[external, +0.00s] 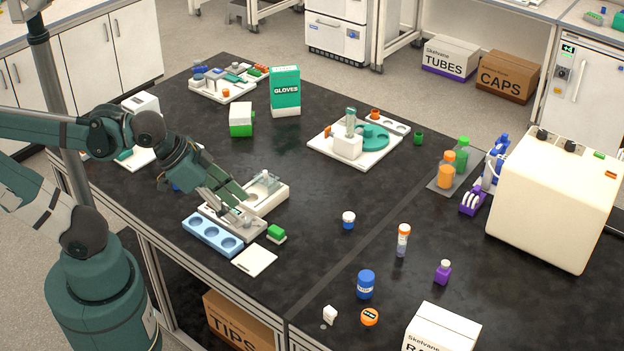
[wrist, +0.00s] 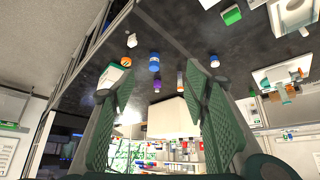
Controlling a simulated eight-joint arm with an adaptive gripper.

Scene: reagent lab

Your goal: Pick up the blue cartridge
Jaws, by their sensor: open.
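No object is clearly marked as the blue cartridge, and I cannot tell which blue thing it is. A blue cylinder with a pale label (external: 366,286) stands upright on the black bench, front centre; it also shows in the wrist view (wrist: 154,63). Another blue object (external: 176,187) is mostly hidden behind my arm. A small white jar with a blue band (external: 348,221) stands at mid-bench. My gripper (external: 251,208) is open and empty, over the rack area left of the blue cylinder and well apart from it. Its fingers show spread in the wrist view (wrist: 163,82).
A light blue rack (external: 213,235), a white tray (external: 270,201) and a white plate (external: 254,261) lie near my gripper. Around the blue cylinder are an orange-capped vial (external: 402,241), a purple bottle (external: 442,272), an orange cap (external: 370,317) and a white box (external: 442,330). Centre bench is fairly clear.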

